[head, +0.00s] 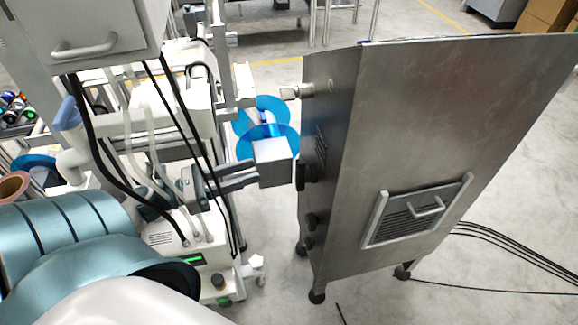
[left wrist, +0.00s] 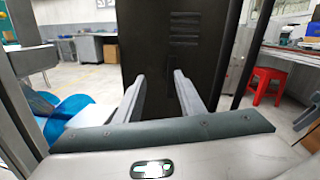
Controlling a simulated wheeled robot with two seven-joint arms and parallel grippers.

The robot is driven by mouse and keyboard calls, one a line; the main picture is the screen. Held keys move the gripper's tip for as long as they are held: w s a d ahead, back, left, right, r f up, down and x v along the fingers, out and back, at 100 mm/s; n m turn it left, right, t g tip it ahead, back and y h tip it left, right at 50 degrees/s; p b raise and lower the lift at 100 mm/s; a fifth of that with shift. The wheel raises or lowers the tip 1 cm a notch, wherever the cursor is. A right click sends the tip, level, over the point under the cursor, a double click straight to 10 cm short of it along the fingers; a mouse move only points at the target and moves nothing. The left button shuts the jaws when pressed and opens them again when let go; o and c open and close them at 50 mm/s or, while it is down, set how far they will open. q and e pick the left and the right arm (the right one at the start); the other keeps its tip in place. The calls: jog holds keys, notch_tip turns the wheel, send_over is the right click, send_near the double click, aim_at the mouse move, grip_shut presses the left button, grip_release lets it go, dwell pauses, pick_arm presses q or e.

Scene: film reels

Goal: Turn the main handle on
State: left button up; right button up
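A tall grey metal cabinet (head: 440,130) stands at the right in the head view. Its narrow left side carries a silver knob (head: 290,92) near the top and several dark knobs lower down, one of them (head: 307,172) at mid height. I cannot tell which is the main handle. Nothing is clearly held. My right gripper is not visible.
Blue film reels (head: 262,112) lie behind my left gripper. White equipment with hanging cables stands at the left. Black cables (head: 510,250) run over the floor right of the cabinet. A red stool (left wrist: 267,85) shows in the left wrist view.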

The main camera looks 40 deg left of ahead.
aim_at(303, 175)
pick_arm(q)
jog(key=s+m+g, duration=0.1)
jog(key=m+g+h, duration=0.1)
jog(key=m, duration=0.1)
jog(key=shift+s+d+f+h, duration=0.1)
jog(key=shift+s+f+h, duration=0.2)
jog(key=shift+s, duration=0.05)
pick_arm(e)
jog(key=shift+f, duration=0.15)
pick_arm(q)
jog(key=shift+w, duration=0.1)
